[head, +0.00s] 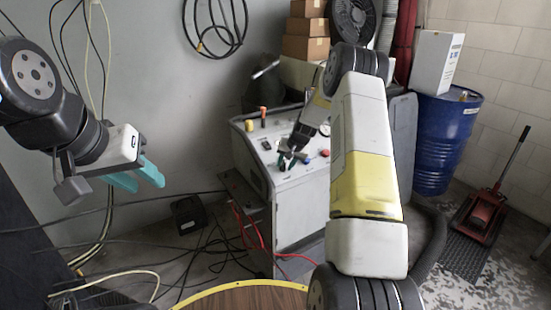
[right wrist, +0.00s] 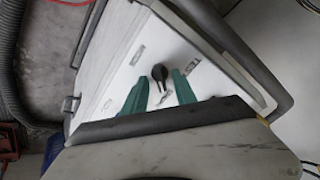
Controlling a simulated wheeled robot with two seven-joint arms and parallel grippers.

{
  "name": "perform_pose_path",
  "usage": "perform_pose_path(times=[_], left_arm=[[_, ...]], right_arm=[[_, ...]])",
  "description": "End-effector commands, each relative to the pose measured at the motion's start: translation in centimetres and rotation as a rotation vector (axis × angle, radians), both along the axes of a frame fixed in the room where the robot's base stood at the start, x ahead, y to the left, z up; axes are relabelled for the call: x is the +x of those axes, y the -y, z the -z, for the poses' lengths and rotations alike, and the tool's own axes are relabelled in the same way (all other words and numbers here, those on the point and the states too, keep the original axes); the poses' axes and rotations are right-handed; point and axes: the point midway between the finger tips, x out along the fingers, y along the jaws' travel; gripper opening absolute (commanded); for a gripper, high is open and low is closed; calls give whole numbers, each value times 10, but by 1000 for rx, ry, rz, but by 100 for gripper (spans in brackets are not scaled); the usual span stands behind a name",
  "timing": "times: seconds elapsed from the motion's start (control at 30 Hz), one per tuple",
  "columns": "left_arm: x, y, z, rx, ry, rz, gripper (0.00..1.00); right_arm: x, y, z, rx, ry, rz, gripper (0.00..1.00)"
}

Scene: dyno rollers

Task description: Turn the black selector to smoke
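The black selector (right wrist: 159,73) is a small round knob with a pointer on the white sloped console panel (right wrist: 118,75). In the right wrist view it lies just beyond and between the green fingertips of my right gripper (right wrist: 160,85). Those fingers are apart, and I cannot tell whether either touches the knob. In the head view my right gripper (head: 288,160) is low over the console top, and the selector is hard to make out there. My left gripper (head: 150,183) is open and empty, away from the console at left.
An orange-topped lever (head: 263,117), a yellow button (head: 249,125) and a red button (head: 325,153) are on the console. A small black switch (right wrist: 70,103) is near its edge. A blue drum (head: 446,140) and red jack (head: 484,213) stand right. Cables cover the floor left.

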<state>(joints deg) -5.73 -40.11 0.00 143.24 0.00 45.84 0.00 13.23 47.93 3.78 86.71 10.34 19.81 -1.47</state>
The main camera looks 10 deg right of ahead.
Motion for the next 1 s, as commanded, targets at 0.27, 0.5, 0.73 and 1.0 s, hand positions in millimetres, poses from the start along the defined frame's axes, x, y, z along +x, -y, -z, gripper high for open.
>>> perform_pose_path(times=[0.27,0.5,0.73,1.0], left_arm=[[0,0,0,0,0,0,36],[0,0,0,0,0,0,36],[0,0,0,0,0,0,36],[0,0,0,0,0,0,36]], right_arm=[[0,0,-1,0,0,-1,33],[-14,5,-28,-1,2,0,33],[-30,11,-59,0,1,0,33],[-35,13,-68,0,-1,0,33]])
